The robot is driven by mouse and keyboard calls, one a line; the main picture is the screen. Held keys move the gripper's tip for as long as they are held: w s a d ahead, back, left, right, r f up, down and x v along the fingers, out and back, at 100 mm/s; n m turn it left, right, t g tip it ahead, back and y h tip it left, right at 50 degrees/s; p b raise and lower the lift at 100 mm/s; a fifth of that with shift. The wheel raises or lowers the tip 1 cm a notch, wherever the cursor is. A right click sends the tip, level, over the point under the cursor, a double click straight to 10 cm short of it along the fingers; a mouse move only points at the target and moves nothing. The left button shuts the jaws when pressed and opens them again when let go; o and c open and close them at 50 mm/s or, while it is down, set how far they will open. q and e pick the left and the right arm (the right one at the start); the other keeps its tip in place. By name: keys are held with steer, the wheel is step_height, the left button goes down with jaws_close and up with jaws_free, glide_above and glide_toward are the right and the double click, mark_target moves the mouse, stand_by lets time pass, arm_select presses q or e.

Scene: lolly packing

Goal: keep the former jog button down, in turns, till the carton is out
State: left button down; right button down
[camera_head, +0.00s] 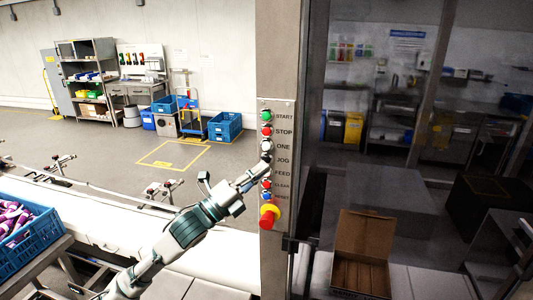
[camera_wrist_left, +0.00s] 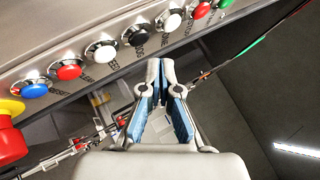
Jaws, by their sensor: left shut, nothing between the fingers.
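The jog button (camera_head: 266,157) is a black push button on the upright control panel, beside the label JOG. It also shows in the wrist view (camera_wrist_left: 136,35), between two white buttons. My left gripper (camera_head: 262,170) is shut and empty, its tips just below the jog button in the head view, covering the feed button there. In the wrist view the left gripper's fingertips (camera_wrist_left: 160,64) are apart from the black button, short of the panel edge. An open brown carton (camera_head: 365,232) stands behind the dark glass, right of the panel. My right gripper is out of view.
A red emergency stop (camera_head: 268,216) on a yellow collar sits low on the panel, under the red clear and blue reset buttons. A blue crate (camera_head: 30,245) of purple-wrapped lollies stands at the left. A white conveyor runs below my left arm.

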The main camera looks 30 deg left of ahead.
arm_select(q)
steer(key=shift+w+a+f, duration=0.1)
steer(key=shift+w+a, duration=0.3)
steer(key=shift+w, duration=0.1)
steer(key=shift+d, duration=0.3)
steer(key=shift+a, duration=0.2)
steer(key=shift+d+p, duration=0.1)
steer(key=shift+p, duration=0.25)
stand_by(0.3)
steer(key=shift+w+p, duration=0.35)
